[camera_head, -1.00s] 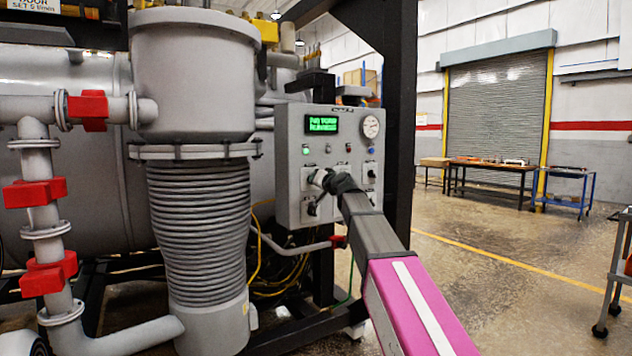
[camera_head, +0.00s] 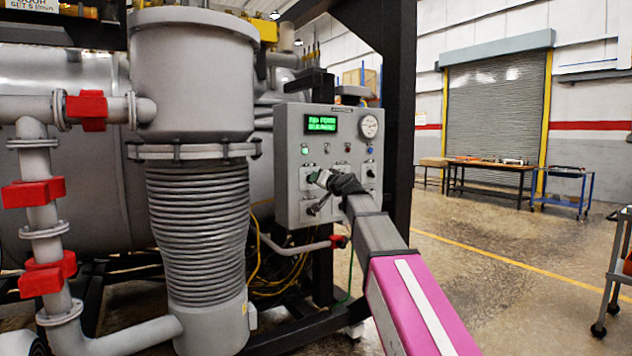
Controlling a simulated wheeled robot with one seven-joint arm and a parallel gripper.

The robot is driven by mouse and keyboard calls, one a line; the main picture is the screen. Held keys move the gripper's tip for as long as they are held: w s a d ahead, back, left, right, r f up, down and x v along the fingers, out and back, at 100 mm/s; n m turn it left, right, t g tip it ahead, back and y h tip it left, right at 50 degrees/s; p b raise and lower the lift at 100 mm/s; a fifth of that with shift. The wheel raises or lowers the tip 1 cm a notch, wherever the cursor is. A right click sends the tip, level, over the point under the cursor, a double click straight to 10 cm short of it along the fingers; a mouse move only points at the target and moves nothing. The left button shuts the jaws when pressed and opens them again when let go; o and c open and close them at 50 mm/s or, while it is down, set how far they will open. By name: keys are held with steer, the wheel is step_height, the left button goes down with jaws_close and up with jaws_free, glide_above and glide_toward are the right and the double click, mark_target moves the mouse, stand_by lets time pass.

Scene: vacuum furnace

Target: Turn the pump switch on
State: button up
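A grey control panel (camera_head: 294,160) is mounted on the furnace frame. It has a lit green display (camera_head: 320,124), a round dial gauge (camera_head: 369,126), small indicator lamps and several switches. The lamp at the left (camera_head: 305,150) glows green. One small switch (camera_head: 370,170) shows at the panel's right side. A dark lever-like switch (camera_head: 314,208) shows at the lower left, just below my gripper. My gripper (camera_head: 322,180) is at the front of the panel, over its lower middle. It hides part of the switches there. Its fingers are too small to tell whether they are open or touching a switch.
A large grey ribbed pump body (camera_head: 197,230) stands left of the panel, with pipes and red valves (camera_head: 34,192) further left. A black post (camera_head: 399,120) rises right of the panel. The floor (camera_head: 500,240) at the right is open.

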steer(key=v, duration=0.8)
steer(key=s+d+f+g+h, duration=0.2)
steer(key=f, duration=0.9)
steer(key=s+d+f+g+h, duration=0.1)
steer(key=s+d+f+g, duration=0.15)
steer(key=f, duration=0.95)
steer(key=s+d+f+g+h, duration=0.1)
steer(key=d+f+g+h, duration=0.15)
steer(key=f, duration=0.85)
steer(key=s+d+f+g+h, duration=0.2)
steer(key=s+d+f+g, duration=0.2)
steer(key=s+f, duration=0.5)
steer(key=s+d+f+g+h, duration=0.2)
steer(key=s+d+f+g, duration=0.2)
steer(key=s+f, duration=0.6)
step_height(320, 180, down, 5)
steer(key=shift+s+d+m, duration=0.15)
steer(key=shift+d+m, duration=0.15)
steer(key=shift+d, duration=0.85)
